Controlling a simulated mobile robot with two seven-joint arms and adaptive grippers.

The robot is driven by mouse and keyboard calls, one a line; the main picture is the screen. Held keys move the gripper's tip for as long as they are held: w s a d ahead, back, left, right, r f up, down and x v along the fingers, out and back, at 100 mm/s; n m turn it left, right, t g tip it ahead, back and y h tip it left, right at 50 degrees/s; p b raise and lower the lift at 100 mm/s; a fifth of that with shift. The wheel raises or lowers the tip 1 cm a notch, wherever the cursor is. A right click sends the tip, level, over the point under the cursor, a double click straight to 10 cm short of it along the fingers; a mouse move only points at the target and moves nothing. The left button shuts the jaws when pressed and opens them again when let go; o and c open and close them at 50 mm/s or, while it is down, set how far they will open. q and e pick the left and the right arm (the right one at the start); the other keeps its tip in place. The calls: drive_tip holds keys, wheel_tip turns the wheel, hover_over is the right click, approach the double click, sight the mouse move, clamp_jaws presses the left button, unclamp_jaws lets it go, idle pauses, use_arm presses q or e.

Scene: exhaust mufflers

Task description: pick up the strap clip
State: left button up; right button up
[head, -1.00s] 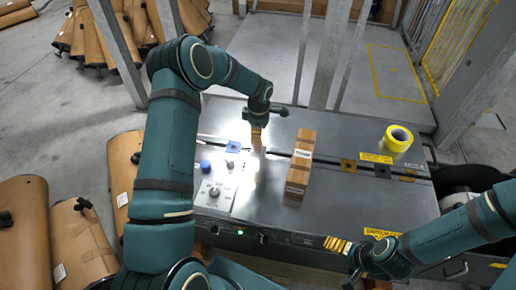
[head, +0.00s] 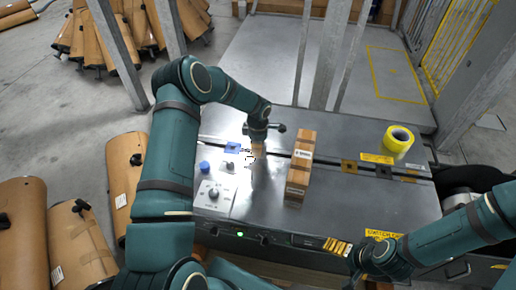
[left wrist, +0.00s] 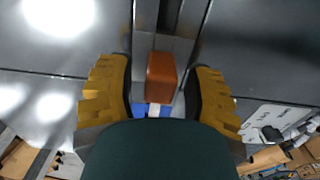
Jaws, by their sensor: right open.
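A small reddish-brown block, which I take to be the strap clip (left wrist: 160,77), lies over the dark slot of the grey machine top in the left wrist view. My left gripper (left wrist: 160,95) is open, with one yellow finger on each side of the block and gaps between. In the head view my left gripper (head: 257,150) points down at the slot, left of the cardboard box, and the clip cannot be made out. My right gripper (head: 338,246) is open and empty at the machine's front edge.
A cardboard box (head: 300,165) stands right of my left gripper. A yellow tape roll (head: 398,138) lies at the right. A control panel (head: 214,191) with knobs is at the left, near a blue patch (head: 232,147). The machine top (head: 345,205) is clear front right.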

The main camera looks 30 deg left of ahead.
use_arm(q)
clamp_jaws()
